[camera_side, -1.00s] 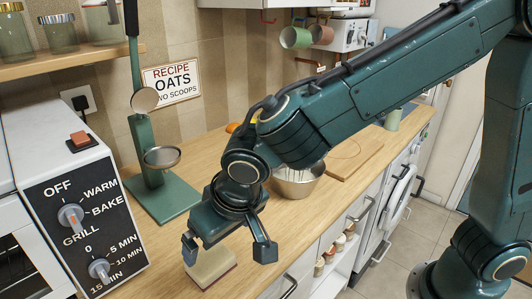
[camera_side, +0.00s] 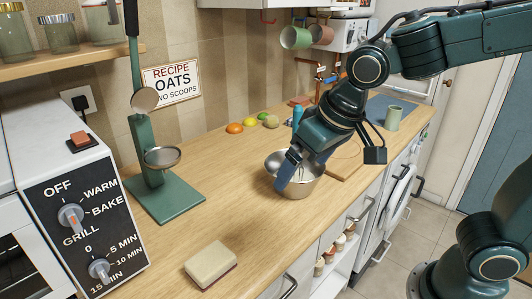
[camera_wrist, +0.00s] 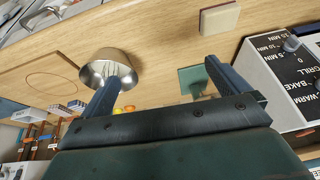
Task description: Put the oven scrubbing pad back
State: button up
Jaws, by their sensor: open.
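A cream scrubbing pad with a dark red underside (camera_side: 211,264) lies flat on the wooden counter near its front edge, right of the oven. It also shows at the top of the wrist view (camera_wrist: 219,18). My gripper (camera_side: 289,147) is well away from it, up and to the right in the side view, by the metal bowl. In the wrist view my gripper's two fingers (camera_wrist: 161,77) are spread apart with nothing between them.
A metal bowl (camera_side: 305,187) with a whisk stands close to my gripper. A green stand (camera_side: 168,200) with a round pan is at the left. Fruit (camera_side: 235,128) lies by the wall.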

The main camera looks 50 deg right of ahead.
jog(key=s+d+r+t, duration=0.1)
jog(key=s+d, duration=0.8)
jog(key=s, duration=0.3)
jog(key=shift+s+d+r, duration=0.15)
jog(key=shift+s+d, duration=0.05)
jog(key=shift+d, duration=0.2)
